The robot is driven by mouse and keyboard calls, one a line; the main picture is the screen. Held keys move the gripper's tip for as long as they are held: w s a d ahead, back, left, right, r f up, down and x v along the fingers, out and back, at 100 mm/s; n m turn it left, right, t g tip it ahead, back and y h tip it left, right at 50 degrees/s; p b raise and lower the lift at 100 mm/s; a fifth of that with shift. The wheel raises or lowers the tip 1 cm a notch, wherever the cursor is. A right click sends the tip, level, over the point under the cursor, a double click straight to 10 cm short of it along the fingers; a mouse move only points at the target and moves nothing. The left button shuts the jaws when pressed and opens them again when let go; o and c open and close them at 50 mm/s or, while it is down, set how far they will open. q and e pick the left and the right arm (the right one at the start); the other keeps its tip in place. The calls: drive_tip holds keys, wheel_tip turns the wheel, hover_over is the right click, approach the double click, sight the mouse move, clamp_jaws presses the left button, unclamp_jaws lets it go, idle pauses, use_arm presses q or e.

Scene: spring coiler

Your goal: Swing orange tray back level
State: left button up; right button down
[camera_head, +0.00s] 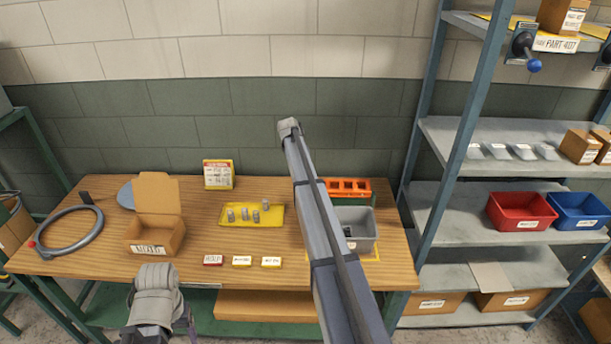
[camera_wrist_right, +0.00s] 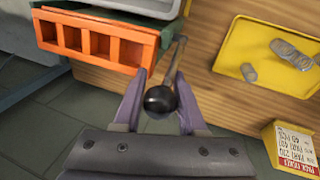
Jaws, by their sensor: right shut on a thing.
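The orange tray (camera_head: 348,187) is at the right rear of the wooden bench, behind a grey bin, with a row of square openings. In the right wrist view the tray (camera_wrist_right: 95,42) is at the upper left, its openings facing the camera; I cannot tell its exact tilt. A black ball knob (camera_wrist_right: 160,102) on a thin rod sits between the purple fingers of my right gripper (camera_wrist_right: 159,80), which is shut on it. My right arm hides that gripper in the head view. My left gripper (camera_head: 187,322) is low at the front edge, mostly hidden by its wrist.
A grey bin (camera_head: 355,226) stands in front of the tray. A yellow tray (camera_head: 235,219) with several metal coils, a cardboard box (camera_head: 150,236) and a grey ring (camera_head: 75,247) are on the bench. Shelving (camera_head: 478,133) stands at the right.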

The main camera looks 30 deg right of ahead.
drive_tip(key=shift+s+a+f, duration=0.1)
drive_tip(key=shift+s, duration=0.05)
drive_tip(key=c, duration=0.8)
unclamp_jaws()
drive_tip(key=shift+c, duration=0.2)
drive_tip(key=shift+o, duration=0.8)
drive_tip(key=shift+f, duration=0.15)
drive_tip(key=shift+o, duration=1)
drive_tip(key=shift+w, duration=0.2)
drive_tip(key=p+v, duration=0.7)
drive_tip(key=v, duration=0.1)
drive_tip(key=shift+p, duration=0.35)
